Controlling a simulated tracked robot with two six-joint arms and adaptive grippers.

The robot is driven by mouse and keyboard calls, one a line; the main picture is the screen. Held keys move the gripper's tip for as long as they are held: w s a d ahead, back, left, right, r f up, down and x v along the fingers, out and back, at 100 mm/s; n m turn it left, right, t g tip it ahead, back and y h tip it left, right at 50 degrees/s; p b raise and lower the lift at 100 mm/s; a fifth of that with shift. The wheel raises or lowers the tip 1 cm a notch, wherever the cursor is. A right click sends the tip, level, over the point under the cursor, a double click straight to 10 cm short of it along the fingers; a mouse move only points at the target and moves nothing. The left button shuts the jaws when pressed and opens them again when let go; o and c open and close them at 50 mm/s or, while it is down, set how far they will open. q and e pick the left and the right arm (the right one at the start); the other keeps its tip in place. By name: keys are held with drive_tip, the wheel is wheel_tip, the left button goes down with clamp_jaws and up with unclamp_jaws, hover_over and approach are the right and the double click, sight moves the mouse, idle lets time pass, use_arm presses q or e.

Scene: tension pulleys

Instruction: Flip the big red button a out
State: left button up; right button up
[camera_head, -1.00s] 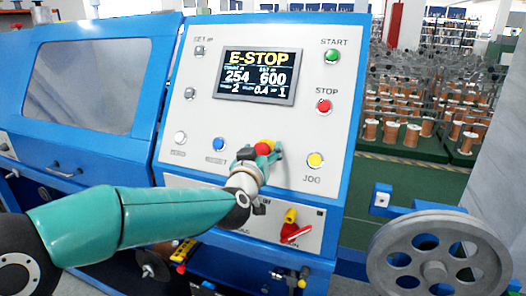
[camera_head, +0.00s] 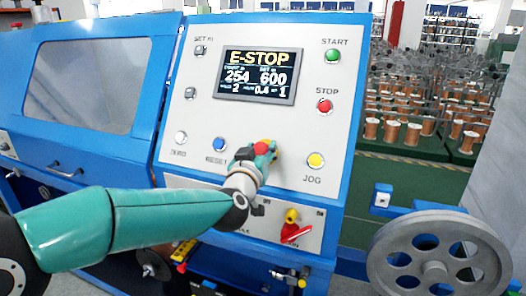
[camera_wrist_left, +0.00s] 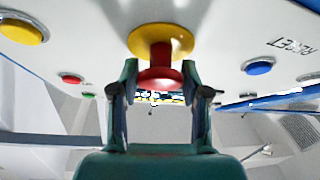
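The big red button (camera_wrist_left: 158,79) is a red mushroom head on a round yellow base (camera_wrist_left: 160,40), seen upper middle in the left wrist view. In the head view the red button (camera_head: 261,147) shows partly between my fingers on the sloped grey panel (camera_head: 250,120). My left gripper (camera_head: 262,152) is at the button, one finger on each side, and looks closed on the red head. In the left wrist view the gripper (camera_wrist_left: 160,82) has its fingertips against the button's sides. My right gripper is not in view.
The panel's screen (camera_head: 257,74) reads E-STOP. A yellow JOG button (camera_head: 315,160), a blue button (camera_head: 219,144) and a red STOP button (camera_head: 324,106) sit around my gripper. Below is a red and yellow switch (camera_head: 291,226). A grey wheel (camera_head: 436,262) stands at lower right.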

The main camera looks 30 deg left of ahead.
use_arm(q)
drive_tip(key=o, duration=0.3)
drive_tip(key=shift+s+r, duration=0.1)
drive_tip(key=shift+s, duration=0.05)
drive_tip(key=shift+o, duration=0.2)
drive_tip(key=v, duration=1.2)
